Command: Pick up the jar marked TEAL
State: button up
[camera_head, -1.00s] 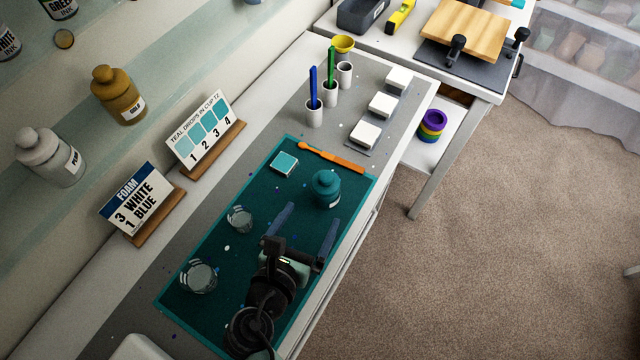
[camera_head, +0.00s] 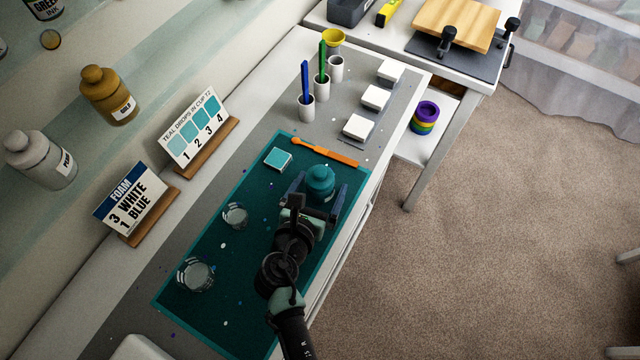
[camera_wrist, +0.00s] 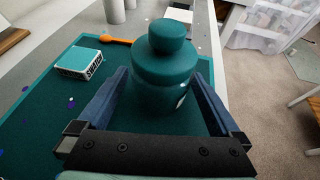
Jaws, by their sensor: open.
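The teal jar (camera_head: 320,181) with its rounded stopper stands upright on the dark teal mat (camera_head: 214,292), near the mat's right edge. It also shows in the wrist view (camera_wrist: 164,78), with part of a white label at its right side. My gripper (camera_head: 316,190) is open, with one blue finger on each side of the jar. In the wrist view the fingers (camera_wrist: 160,88) flank the jar, and a gap shows at least on the left. The jar's lettering cannot be read.
An orange stick (camera_head: 325,152) lies beyond the jar and a teal swatch box (camera_head: 278,159) lies to its left. Two clear cups, the nearer one (camera_head: 196,274) and the farther one (camera_head: 235,215), stand on the mat's left.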

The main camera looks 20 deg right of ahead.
jog(key=c, duration=1.6)
jog(key=shift+r, duration=0.1)
